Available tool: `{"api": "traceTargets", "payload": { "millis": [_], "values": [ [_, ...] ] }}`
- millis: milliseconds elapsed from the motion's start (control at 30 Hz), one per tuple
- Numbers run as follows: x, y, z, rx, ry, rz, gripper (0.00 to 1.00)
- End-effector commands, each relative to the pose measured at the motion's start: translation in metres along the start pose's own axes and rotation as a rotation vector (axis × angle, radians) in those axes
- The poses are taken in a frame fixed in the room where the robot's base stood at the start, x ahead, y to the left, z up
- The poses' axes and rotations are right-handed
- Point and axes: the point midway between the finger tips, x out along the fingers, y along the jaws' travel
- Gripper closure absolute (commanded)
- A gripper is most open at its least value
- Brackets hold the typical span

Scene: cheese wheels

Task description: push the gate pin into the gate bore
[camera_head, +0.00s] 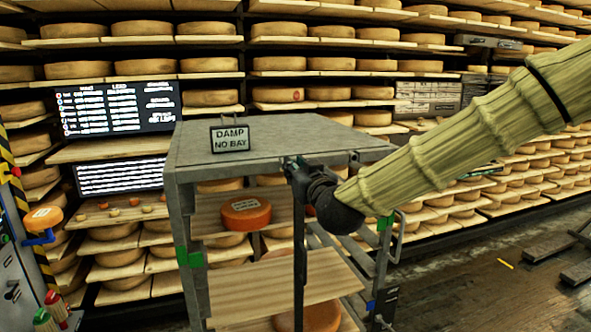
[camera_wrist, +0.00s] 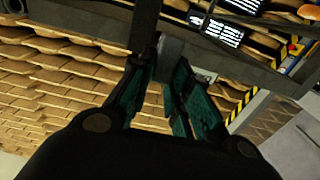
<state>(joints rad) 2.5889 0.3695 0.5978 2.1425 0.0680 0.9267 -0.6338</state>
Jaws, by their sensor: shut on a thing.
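My gripper (camera_head: 293,166) is at the front top edge of the grey metal rack (camera_head: 265,130), beside the top of a dark upright bar (camera_head: 299,255). In the wrist view my gripper (camera_wrist: 165,85) has its teal-padded fingers around a short grey round piece (camera_wrist: 172,46), which looks like the gate pin. The piece sits close to a dark bar (camera_wrist: 146,25); I cannot tell whether they touch. The gate bore cannot be made out in either view. In the head view the fingers and wrist hide the pin.
A "DAMP NO BAY" sign (camera_head: 230,139) stands on the rack top. An orange cheese wheel (camera_head: 246,212) lies on a rack shelf. A control panel (camera_head: 18,265) with a blue bracket stands at left. Cheese shelves fill the back. Open floor (camera_head: 480,265) lies at right.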

Motion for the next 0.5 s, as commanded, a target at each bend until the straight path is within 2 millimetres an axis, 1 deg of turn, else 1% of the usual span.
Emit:
{"api": "traceTargets", "payload": {
  "millis": [500],
  "values": [
    [-0.012,0.000,0.000,0.000,0.000,0.000,1.00]
  ]
}}
